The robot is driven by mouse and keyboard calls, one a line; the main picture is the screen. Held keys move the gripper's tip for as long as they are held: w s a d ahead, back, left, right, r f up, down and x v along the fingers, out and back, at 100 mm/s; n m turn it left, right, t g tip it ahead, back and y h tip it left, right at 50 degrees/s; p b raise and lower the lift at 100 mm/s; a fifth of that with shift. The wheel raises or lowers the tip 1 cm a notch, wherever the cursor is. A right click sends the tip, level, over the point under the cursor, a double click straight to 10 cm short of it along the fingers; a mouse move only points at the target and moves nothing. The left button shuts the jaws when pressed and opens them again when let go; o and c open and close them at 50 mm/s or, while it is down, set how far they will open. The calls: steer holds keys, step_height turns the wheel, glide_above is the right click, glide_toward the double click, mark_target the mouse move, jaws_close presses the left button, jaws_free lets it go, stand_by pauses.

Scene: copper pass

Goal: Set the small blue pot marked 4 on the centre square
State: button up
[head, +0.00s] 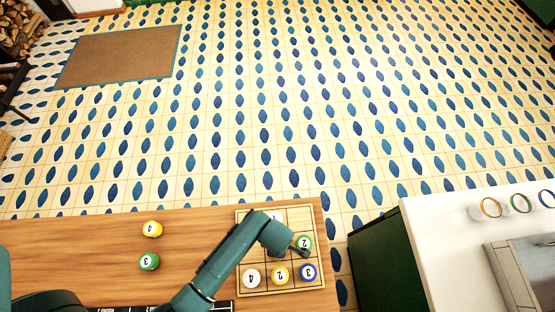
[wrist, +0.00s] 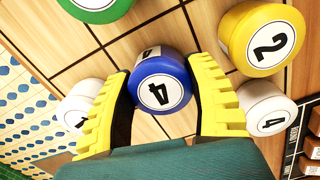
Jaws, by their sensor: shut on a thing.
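The small blue pot marked 4 (wrist: 165,82) is between the yellow fingers of my gripper (wrist: 160,97) in the wrist view. My gripper is shut on it, one finger on each side. The pot shows over the middle of the gridded board (head: 242,222), between a white pot (wrist: 78,108) and the yellow pot marked 2 (wrist: 262,36). I cannot tell whether its base touches the board. In the head view my arm covers the centre square and hides the blue pot.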

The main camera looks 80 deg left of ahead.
steer(key=shift+f, duration=0.1)
steer(key=o, duration=1.2)
step_height(320, 180, up, 12)
steer(key=shift+r+p, duration=0.15)
steer(key=shift+p, duration=0.3)
